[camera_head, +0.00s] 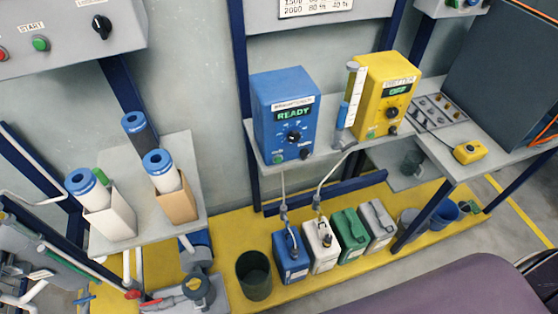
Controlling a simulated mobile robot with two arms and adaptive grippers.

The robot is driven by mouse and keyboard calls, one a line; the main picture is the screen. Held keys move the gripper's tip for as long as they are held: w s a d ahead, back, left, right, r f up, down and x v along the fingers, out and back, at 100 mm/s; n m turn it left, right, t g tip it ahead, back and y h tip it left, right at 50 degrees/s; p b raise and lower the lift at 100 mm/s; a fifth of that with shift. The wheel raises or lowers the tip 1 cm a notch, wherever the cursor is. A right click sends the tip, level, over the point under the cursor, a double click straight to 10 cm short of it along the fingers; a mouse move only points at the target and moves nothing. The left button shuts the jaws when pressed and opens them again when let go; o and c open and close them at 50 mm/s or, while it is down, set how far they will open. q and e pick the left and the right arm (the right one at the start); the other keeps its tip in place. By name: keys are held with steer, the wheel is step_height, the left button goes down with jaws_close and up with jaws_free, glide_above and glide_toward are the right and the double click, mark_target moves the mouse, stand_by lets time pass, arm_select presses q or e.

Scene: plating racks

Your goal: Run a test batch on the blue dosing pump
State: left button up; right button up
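The blue dosing pump (271,127) stands upright on a grey shelf. Its green display (294,114) reads READY. Below the display is a round black dial (294,137) with marks around it. A green button (277,159) is at the lower left of its front and a small black knob (305,153) at the lower right. A clear graduated cylinder (352,95) stands between it and a yellow pump (374,82). Hoses run down from the shelf toward a blue canister (291,262) and a white canister (321,247). Neither of my grippers is in view.
A green canister (348,232) and a grey canister (377,223) stand on the yellow floor strip. A dark bucket (254,278) is left of them. A yellow handheld box (470,151) lies on the right table. Blue-capped cylinders stand on the left shelf (160,226).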

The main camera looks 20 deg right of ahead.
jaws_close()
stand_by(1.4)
